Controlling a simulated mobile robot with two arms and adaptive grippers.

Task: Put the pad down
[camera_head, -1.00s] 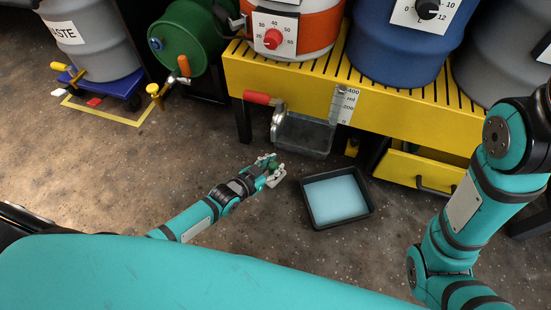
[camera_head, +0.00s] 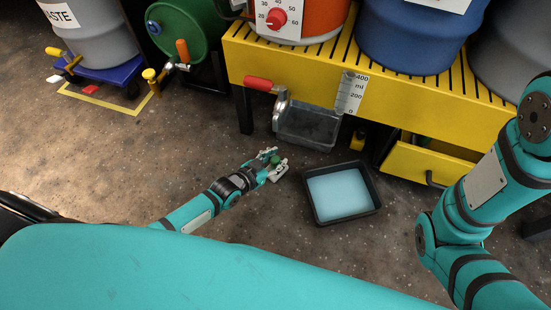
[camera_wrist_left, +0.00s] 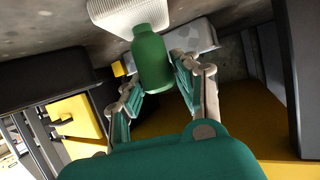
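The pad is a pale ribbed block (camera_wrist_left: 128,14) with a green bottle-shaped handle (camera_wrist_left: 152,62), seen in the left wrist view. In the head view only its small green part (camera_head: 275,159) shows between my fingers. My left gripper (camera_head: 274,164) is low near the floor, left of the black tray. In the left wrist view its two fingers (camera_wrist_left: 160,88) lie along both sides of the handle and look closed on it. I cannot tell whether the pad touches the floor. My right arm (camera_head: 470,200) shows at the right, but its gripper is out of view.
A black tray (camera_head: 374,207) holding pale blue liquid or lining stands on the floor. An open yellow drawer (camera_head: 428,165) is at right. Floor left of my gripper is clear.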

